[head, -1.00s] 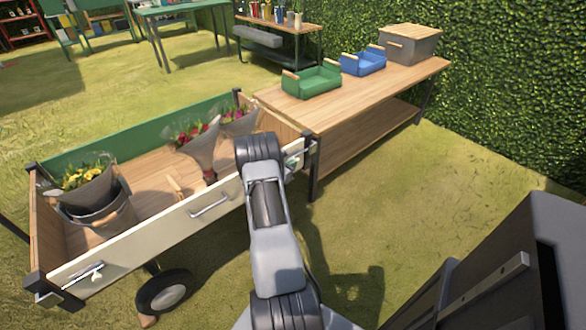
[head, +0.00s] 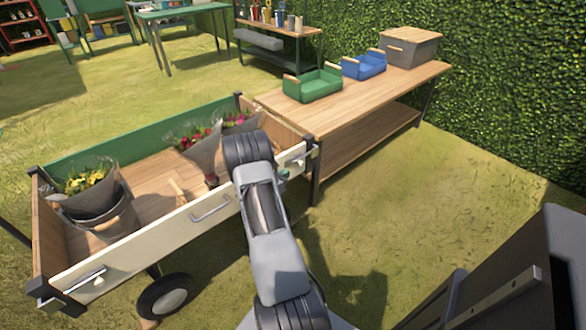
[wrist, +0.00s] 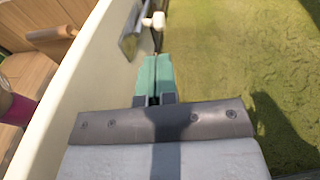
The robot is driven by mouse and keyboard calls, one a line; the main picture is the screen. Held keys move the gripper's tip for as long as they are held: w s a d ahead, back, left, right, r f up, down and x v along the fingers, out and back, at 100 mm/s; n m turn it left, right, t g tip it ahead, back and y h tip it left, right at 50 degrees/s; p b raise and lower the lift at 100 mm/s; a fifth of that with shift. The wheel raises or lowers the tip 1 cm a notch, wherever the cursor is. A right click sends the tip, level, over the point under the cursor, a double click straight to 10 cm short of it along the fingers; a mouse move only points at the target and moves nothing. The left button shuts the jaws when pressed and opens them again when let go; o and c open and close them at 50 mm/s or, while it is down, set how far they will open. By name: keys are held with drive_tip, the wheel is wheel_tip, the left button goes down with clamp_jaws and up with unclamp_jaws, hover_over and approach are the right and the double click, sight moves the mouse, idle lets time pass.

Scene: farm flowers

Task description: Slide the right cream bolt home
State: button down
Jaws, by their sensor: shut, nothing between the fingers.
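The cream panel (head: 140,246) forms the near side of the wooden flower cart. The right cream bolt (head: 298,161) is at its right end, partly hidden behind my arm. In the wrist view the bolt's pale knob (wrist: 158,20) and metal plate (wrist: 130,32) show at the top, on the panel's outer face. My gripper (wrist: 153,60) has teal fingers, shut and empty. It is beside the outer face, with the fingertips just short of the knob in the picture; contact cannot be told. In the head view my arm hides most of the gripper.
A handle (head: 210,208) sits mid-panel, and a left bolt (head: 98,278) at the far end. Wrapped flowers and a bucket (head: 104,218) stand inside the cart. A wooden table (head: 400,86) with trays adjoins the cart's right end. Grass outside the panel is clear.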

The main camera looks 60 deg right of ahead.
drive_tip(key=a, duration=0.6)
drive_tip(key=shift+w+r, duration=0.25)
drive_tip(key=shift+r, duration=0.2)
drive_tip(key=s+a+f+m+g+y, duration=0.2)
drive_tip(key=s+a+m+g+y, duration=0.15)
drive_tip(key=s+m, duration=0.2)
drive_tip(key=s+a+r+m+g+y+p, duration=0.2)
drive_tip(key=s+a+r+m+y+p, duration=0.15)
drive_tip(key=a+r, duration=0.25)
drive_tip(key=a+r+m+t+y+p, duration=0.4)
drive_tip(key=a+r+p, duration=0.3)
drive_tip(key=a+r, duration=0.6)
drive_tip(key=a+r+m+t+y+p, duration=0.3)
drive_tip(key=a+r+t+y+p, duration=0.2)
drive_tip(key=a+r, duration=0.9)
wheel_tip(320, 180, up, 8)
drive_tip(key=t+p, duration=0.1)
drive_tip(key=p, duration=0.2)
drive_tip(key=shift+s+a+m, duration=0.25)
drive_tip(key=shift+s+m, duration=0.15)
